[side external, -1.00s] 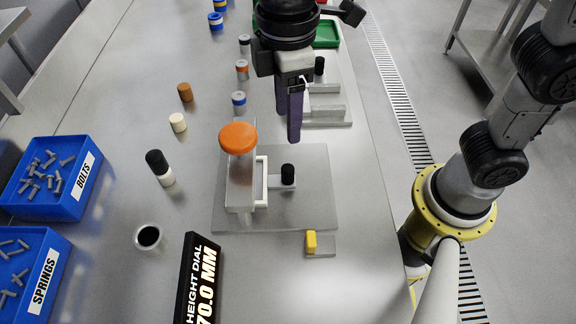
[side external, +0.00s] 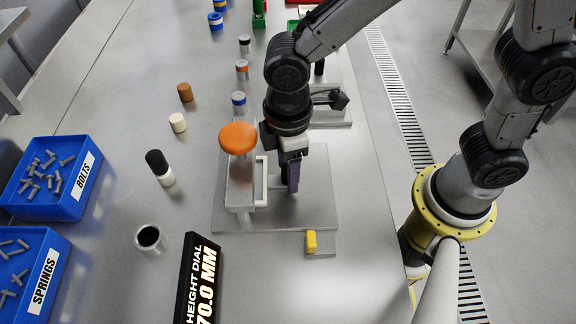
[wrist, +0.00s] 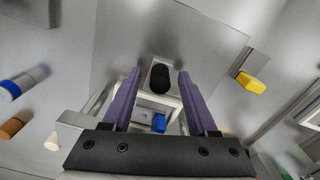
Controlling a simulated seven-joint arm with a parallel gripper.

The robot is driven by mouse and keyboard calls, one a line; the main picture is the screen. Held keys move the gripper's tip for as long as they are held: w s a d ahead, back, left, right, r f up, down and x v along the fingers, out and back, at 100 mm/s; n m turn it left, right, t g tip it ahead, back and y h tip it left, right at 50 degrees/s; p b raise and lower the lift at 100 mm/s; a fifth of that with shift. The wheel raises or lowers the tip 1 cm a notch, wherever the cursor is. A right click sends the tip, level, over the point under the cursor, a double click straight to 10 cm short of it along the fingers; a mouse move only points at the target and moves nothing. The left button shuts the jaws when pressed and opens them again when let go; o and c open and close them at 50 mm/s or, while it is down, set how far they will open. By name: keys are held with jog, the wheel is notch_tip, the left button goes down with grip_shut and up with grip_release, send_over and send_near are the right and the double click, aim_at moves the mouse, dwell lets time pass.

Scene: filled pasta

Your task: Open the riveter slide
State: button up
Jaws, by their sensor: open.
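The riveter stands on a grey base plate (side external: 320,215), with an orange round knob (side external: 238,138) on top of its grey body (side external: 240,185). A white frame (side external: 262,180) sits at the body's right side. The slide's black handle (wrist: 160,78) shows in the wrist view; in the side view my gripper hides it. My gripper (side external: 291,188) is open and low over the plate, right of the white frame. In the wrist view its purple fingers (wrist: 160,73) stand on either side of the black handle, with a gap on both sides. A blue piece (wrist: 159,122) shows nearer the palm.
A yellow-topped block (side external: 311,242) lies at the plate's front right. A height dial sign reading 70.0 MM (side external: 203,280), a metal cup (side external: 150,239) and a black-and-white cylinder (side external: 160,168) stand left. Blue bins of bolts (side external: 75,205) and springs (side external: 50,275) are farther left.

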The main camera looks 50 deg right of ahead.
jog(key=shift+f, duration=0.15)
grip_shut()
dwell(1.4)
